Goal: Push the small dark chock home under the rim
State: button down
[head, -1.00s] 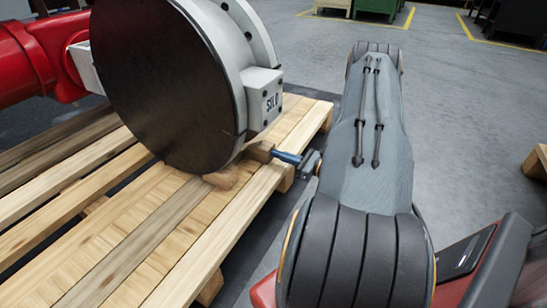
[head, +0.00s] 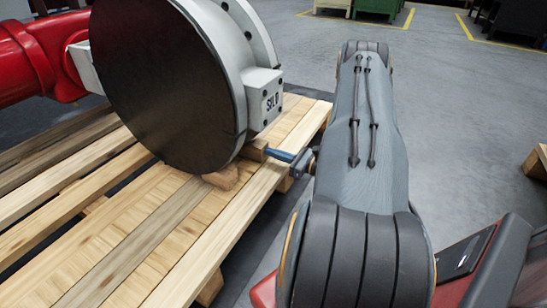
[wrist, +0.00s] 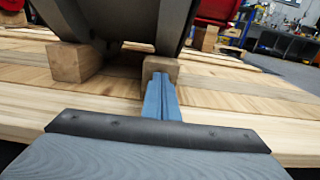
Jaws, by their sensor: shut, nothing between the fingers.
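The small dark chock (head: 253,151) is a brownish wooden block on the pallet, low beside the rim (head: 241,120) of the big round housing. In the wrist view the chock (wrist: 160,67) stands straight ahead of my gripper, with its far end hidden under the dark housing (wrist: 125,18). My gripper (head: 267,151) is shut and empty. Its blue fingers (wrist: 161,80) point at the near face of the chock and appear to touch it. How far the chock reaches under the rim is hidden.
A lighter wooden block (head: 222,176) also sits under the housing; it shows left of the chock in the wrist view (wrist: 75,62). The slatted pallet (head: 190,262) has gaps between its boards.

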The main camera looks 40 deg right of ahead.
jog(key=shift+w+a, duration=0.2)
jog(key=shift+w, duration=0.35)
jog(key=shift+w+a, duration=0.15)
jog(key=shift+w, duration=0.15)
jog(key=shift+w, duration=0.25)
jog(key=shift+s, duration=0.1)
jog(key=p+v, duration=0.2)
jog(key=v, duration=0.7)
jog(key=shift+s+p, duration=0.35)
jog(key=shift+s, duration=0.05)
dwell(0.6)
jog(key=shift+s, duration=0.1)
dwell(0.4)
